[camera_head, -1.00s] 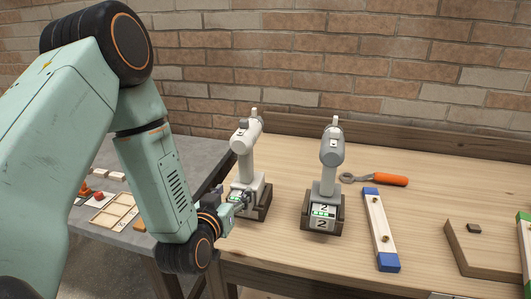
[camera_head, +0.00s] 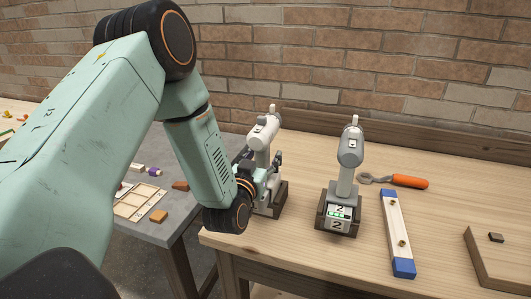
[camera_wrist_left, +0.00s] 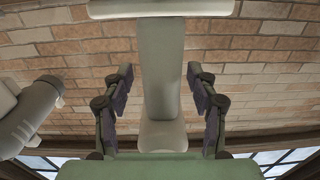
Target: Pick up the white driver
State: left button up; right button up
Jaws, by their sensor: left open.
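The white driver (camera_head: 264,136) stands upright in a dark holder (camera_head: 280,198) near the left end of the wooden bench. My left gripper (camera_head: 263,163) is at its grip, with the open fingers around it. In the left wrist view the driver's pale grip (camera_wrist_left: 160,65) runs between the two fingers of my left gripper (camera_wrist_left: 160,88). Gaps show on both sides, so the fingers do not touch it there. My arm and gripper hide part of the driver's lower end and holder. My right gripper is not in view.
A grey driver (camera_head: 350,150) stands in its own holder to the right; it also shows in the wrist view (camera_wrist_left: 35,110). An orange-handled tool (camera_head: 410,182) and a blue-ended wooden bar (camera_head: 397,235) lie farther right. A brick wall (camera_head: 400,60) is behind the bench.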

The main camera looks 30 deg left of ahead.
pick_arm(q)
jog(key=shift+w+a+r, duration=0.1)
jog(key=shift+w, duration=0.25)
jog(key=shift+a, duration=0.2)
jog(key=shift+w, duration=0.15)
jog(key=shift+c, duration=0.4)
jog(key=shift+d, duration=0.2)
jog(key=c, duration=0.4)
jog(key=shift+a, duration=0.1)
grip_shut()
